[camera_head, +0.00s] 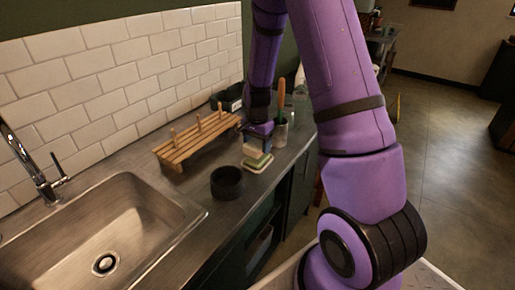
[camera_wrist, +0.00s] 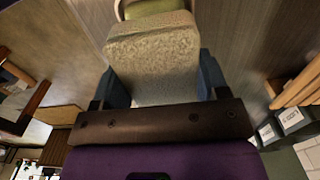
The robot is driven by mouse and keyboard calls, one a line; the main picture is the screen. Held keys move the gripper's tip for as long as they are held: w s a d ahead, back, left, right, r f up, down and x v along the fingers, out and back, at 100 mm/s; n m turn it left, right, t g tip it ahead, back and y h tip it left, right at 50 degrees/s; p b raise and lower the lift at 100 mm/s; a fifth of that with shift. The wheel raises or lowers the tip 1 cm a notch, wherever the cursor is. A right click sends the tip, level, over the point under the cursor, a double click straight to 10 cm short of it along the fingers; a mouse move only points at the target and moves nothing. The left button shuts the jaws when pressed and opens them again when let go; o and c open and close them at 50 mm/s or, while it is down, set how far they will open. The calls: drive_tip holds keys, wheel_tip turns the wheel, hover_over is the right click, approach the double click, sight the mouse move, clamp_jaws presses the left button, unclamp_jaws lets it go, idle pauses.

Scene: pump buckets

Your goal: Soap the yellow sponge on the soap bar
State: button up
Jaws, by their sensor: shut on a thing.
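My gripper (camera_wrist: 160,78) is shut on the yellow sponge (camera_wrist: 152,45), a pale, rough block between its two blue fingers in the wrist view. In the head view my gripper (camera_head: 258,139) points down over the counter, with the pale sponge (camera_head: 253,151) under it. A greenish soap bar (camera_head: 256,160) lies on a light dish (camera_head: 250,168) directly below the sponge. I cannot tell whether sponge and soap touch. In the wrist view part of a pale green-yellow rounded thing, seemingly the soap or its dish, shows past the sponge's far edge, mostly hidden.
A dark round bowl (camera_head: 227,182) stands in front of the dish. A wooden rack (camera_head: 195,141) with upright pegs is at the left. A holder with an orange-handled brush (camera_head: 281,100) stands behind. The sink (camera_head: 110,230) is at the front left. The counter's edge is close on the right.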

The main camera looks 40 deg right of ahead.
sight(258, 142)
drive_tip(key=shift+r, duration=1.95)
